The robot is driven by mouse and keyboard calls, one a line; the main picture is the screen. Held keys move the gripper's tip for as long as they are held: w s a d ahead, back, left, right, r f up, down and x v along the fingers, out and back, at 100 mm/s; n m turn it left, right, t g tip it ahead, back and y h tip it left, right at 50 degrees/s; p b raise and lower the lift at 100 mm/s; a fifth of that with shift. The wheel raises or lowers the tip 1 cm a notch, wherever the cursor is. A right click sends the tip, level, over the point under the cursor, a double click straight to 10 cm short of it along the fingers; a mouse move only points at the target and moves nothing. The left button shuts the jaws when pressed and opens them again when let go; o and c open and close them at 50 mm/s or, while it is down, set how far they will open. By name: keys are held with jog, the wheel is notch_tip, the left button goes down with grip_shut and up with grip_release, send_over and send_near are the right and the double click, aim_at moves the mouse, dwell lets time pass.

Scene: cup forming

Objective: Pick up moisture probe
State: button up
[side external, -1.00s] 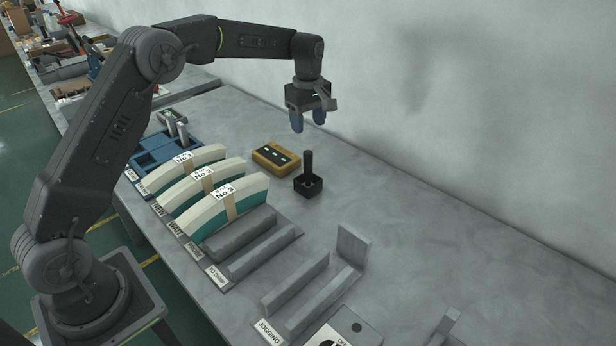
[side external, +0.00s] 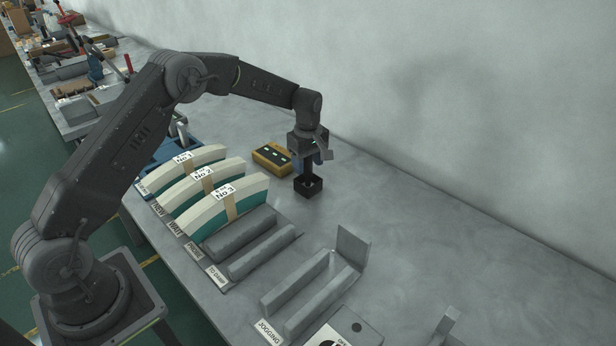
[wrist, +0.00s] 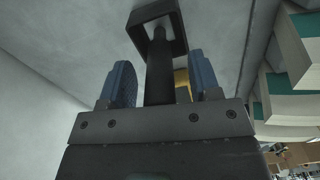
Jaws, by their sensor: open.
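The moisture probe (side external: 308,169) is a dark upright handle standing in a small black square holder (side external: 308,188) on the grey bench. In the wrist view the probe (wrist: 160,75) runs between the two blue finger pads, with the square holder (wrist: 155,18) beyond it. My gripper (side external: 312,160) points down over the probe and hides its upper part in the side view. In the wrist view my gripper (wrist: 162,84) is open, with a finger on each side of the probe and visible gaps between.
A yellow box (side external: 272,157) sits close to the left of the holder. Labelled stacks of cream and teal curved pieces (side external: 228,205) and grey racks (side external: 310,290) stand nearer the front. The bench right of the holder is clear, up to the back wall.

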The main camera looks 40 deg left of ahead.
jog(key=shift+f, duration=0.35)
jog(key=c, duration=1)
jog(key=shift+r, duration=0.1)
jog(key=shift+r, duration=0.55)
jog(key=r, duration=0.1)
jog(key=a+r, duration=0.1)
jog(key=r, duration=0.1)
jog(key=shift+s+r, duration=0.2)
jog(key=shift+r, duration=0.1)
jog(key=s+a+r, duration=0.2)
jog(key=a, duration=0.1)
jog(key=s+a+r, duration=0.4)
jog(key=a, duration=0.1)
jog(key=shift+s+a+r, duration=0.1)
jog(key=shift+a, duration=0.25)
